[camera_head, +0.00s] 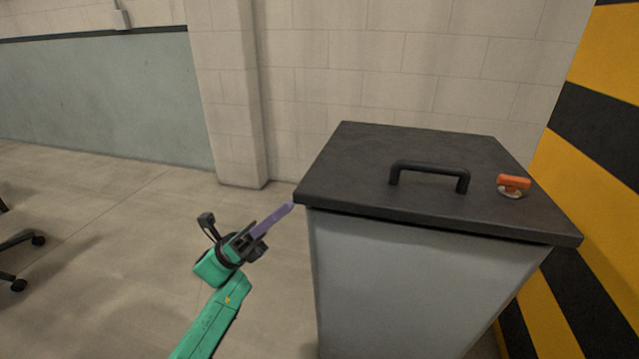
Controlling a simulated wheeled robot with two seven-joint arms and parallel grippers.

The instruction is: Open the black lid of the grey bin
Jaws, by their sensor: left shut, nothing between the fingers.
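The grey bin (400,290) stands right of the middle, in front of a block wall. Its black lid (345,165) lies flat on top and looks closed. A black bar handle (430,168) rises from the lid's middle. My left gripper (288,208) is shut and empty, its purple fingers pointing up and right. The fingertips are at the lid's near left corner in the picture; I cannot tell whether they touch it. My right gripper is not in view.
An orange-topped object (514,184) sits on the lid, right of the handle. A yellow and black striped surface (600,150) stands close at the bin's right. A wall pillar (227,100) is behind. Chair wheels (38,240) show at the far left. Floor left of the bin is clear.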

